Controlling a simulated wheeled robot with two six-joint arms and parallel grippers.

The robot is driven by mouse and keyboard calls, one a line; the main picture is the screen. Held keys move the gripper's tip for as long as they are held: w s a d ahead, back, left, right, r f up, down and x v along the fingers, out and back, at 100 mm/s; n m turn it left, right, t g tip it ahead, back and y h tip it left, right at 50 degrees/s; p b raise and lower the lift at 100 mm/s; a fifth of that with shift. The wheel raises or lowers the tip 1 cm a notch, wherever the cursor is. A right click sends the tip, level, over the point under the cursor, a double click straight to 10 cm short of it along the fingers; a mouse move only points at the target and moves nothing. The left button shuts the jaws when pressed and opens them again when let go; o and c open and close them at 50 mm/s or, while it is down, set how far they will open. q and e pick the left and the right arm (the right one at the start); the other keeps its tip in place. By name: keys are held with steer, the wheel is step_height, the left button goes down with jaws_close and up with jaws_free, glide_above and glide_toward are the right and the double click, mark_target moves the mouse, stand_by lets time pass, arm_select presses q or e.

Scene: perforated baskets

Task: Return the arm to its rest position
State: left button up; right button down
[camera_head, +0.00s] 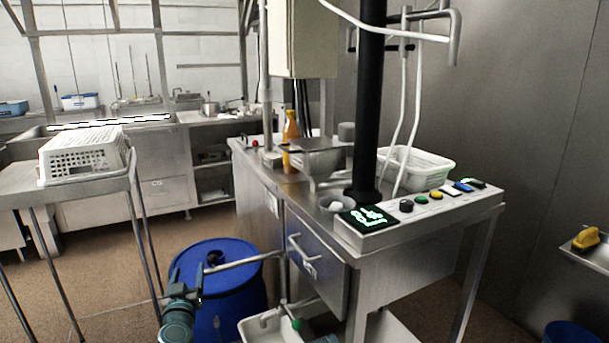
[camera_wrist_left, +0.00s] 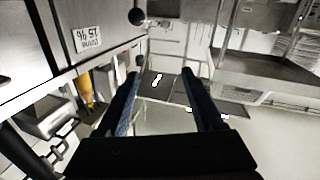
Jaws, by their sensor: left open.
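My left arm comes up from the bottom of the head view, in front of a blue barrel (camera_head: 235,310). My left gripper (camera_head: 212,260) is small and dark there. In the left wrist view, my left gripper (camera_wrist_left: 160,85) has its two dark fingers spread, with nothing between them. A white perforated basket (camera_head: 85,158) rests upside down on the left steel table. Another white perforated basket (camera_head: 430,170) stands on the steel counter at the right. My left gripper is apart from both baskets. My right gripper is not in view.
The steel counter (camera_head: 400,262) with a drawer and a button panel (camera_head: 380,232) stands right of the arm. A black column (camera_head: 369,100) rises from it. The left table (camera_head: 35,178) has thin legs. Brown floor (camera_head: 110,295) is open between that table and the barrel.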

arm_select(q)
steer(key=d+r+m+g+h+p, duration=0.35)
steer(key=d+m+h+p, duration=0.35)
steer(key=d, duration=1)
steer(key=s+d+f+m+g+h+p, duration=0.1)
steer(key=s+d+m+g+h+p, duration=0.1)
steer(key=s+d+g+p, duration=0.65)
steer(key=s+a+r+n+g+y+p, duration=0.1)
steer(key=s+r+g+y+p, duration=0.2)
steer(key=s+g+y+p, duration=0.3)
steer(key=s+p, duration=0.4)
steer(key=s, duration=0.5)
steer(key=shift+a+y, duration=0.3)
